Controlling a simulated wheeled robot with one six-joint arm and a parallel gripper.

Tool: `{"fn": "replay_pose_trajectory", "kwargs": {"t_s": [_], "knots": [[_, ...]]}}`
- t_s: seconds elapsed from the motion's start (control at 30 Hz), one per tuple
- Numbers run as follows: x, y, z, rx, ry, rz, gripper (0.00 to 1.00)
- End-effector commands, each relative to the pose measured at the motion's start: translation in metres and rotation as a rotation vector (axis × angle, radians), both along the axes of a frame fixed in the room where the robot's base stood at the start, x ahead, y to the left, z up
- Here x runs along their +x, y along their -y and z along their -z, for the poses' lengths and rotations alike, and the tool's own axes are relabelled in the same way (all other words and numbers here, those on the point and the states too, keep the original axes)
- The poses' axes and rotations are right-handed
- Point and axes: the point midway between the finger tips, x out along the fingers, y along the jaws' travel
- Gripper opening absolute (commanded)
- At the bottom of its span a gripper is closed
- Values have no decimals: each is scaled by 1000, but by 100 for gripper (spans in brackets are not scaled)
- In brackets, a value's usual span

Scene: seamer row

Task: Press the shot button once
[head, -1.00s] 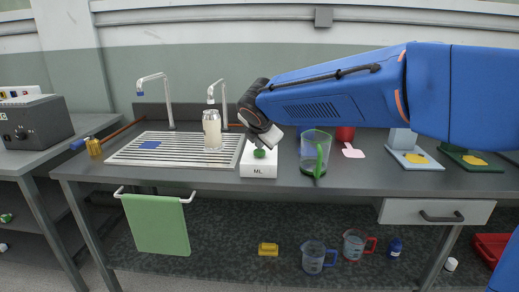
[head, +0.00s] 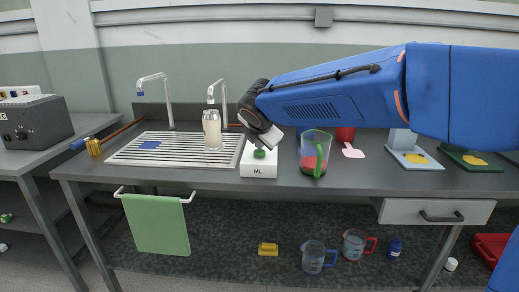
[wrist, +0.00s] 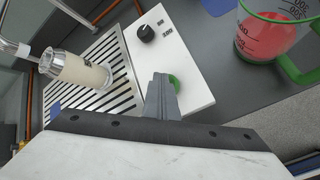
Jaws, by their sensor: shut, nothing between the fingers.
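The white dispenser box (head: 259,171) marked ML stands on the counter. Its round green button (head: 259,154) is on top and also shows in the wrist view (wrist: 175,84), partly hidden by my fingers. A black knob (wrist: 146,33) sits on the same white top. My gripper (head: 265,146) is shut and empty, pointing down right at the button; in the wrist view its closed fingers (wrist: 161,84) overlap the button's left side. I cannot tell whether they touch it or how far it is pressed.
A clear jug (head: 308,149) with a green handle and red contents stands close right of the box. A pale-filled bottle (head: 212,130) stands on the drain grid (head: 130,152) at left, by two taps. Boards (head: 415,160) lie farther right.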

Motion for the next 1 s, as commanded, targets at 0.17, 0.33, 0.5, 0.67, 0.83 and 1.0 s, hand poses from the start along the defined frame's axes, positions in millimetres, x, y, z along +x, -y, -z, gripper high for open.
{"fn": "replay_pose_trajectory", "kwargs": {"t_s": [0.17, 0.33, 0.5, 0.67, 0.83, 1.0], "knots": [[0, 0, -9, 1, 0, 1, 0], [0, 0, -17, 1, 1, -1, 0], [0, 0, -22, 0, 0, 0, 0], [0, 0, -22, 0, 0, 0, 0], [0, 0, -23, 0, 0, 0, 0], [0, 0, -32, 2, 1, 0, 0]]}}
